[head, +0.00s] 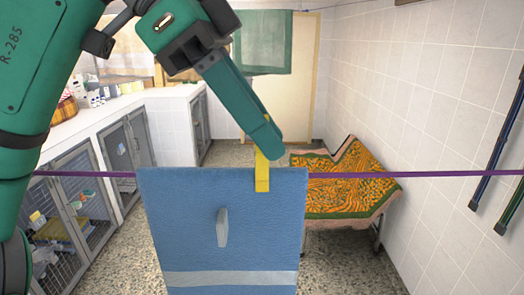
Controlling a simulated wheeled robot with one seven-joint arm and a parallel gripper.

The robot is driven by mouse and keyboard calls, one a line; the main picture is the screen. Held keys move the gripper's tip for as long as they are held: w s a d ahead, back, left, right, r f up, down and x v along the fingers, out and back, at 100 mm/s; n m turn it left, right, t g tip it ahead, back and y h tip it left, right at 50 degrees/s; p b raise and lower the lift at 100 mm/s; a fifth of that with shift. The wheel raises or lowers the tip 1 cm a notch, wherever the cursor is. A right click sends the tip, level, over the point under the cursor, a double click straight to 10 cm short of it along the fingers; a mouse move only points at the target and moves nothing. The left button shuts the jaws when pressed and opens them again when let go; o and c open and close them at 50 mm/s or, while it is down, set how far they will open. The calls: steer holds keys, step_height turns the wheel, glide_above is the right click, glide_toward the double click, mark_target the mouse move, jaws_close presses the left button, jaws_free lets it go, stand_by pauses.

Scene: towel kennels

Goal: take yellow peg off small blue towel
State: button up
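The small blue towel (190,235) hangs over a purple line (420,174), with a pale stripe low down. A long yellow peg (262,178) sits upright at its top edge, right of the middle, its lower end over the towel front. My gripper (262,142) comes down from the upper left. Its green end overlaps the peg's upper part and hides the middle of it; a bit of yellow shows above. I see only one side of the gripper, so whether it is shut on the peg is unclear. The peg is still on the towel.
A grey flat piece (223,228) sticks out from the towel front. A patterned orange cloth (340,187) covers a table behind on the right. Kennels (75,205) under a white counter line the left. Poles (497,140) hang on the right wall.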

steer(key=shift+c, duration=0.7)
steer(key=shift+r, duration=0.5)
jaws_close()
steer(key=shift+r, duration=3.25)
